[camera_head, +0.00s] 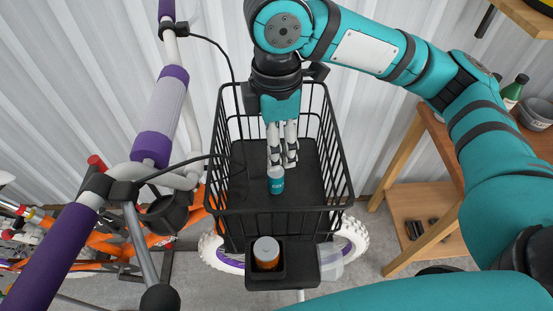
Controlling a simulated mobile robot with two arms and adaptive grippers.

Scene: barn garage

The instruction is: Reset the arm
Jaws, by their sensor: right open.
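My right arm reaches in from the right, and its right gripper (283,158) points down inside a black wire bicycle basket (310,197). Its fingers are open. A small teal bottle or can (276,184) with a light top sits in the basket just below the fingertips. I cannot tell whether the fingers touch it. My left gripper is not in view; a teal arm link shows along the bottom edge.
An orange container with a grey lid (267,254) stands in a black holder at the basket's front. Purple-and-white handlebars (165,110) rise at left. A wooden shelf unit (420,195) with a green bottle (514,91) and a grey bowl (537,113) is at right. A corrugated wall stands behind.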

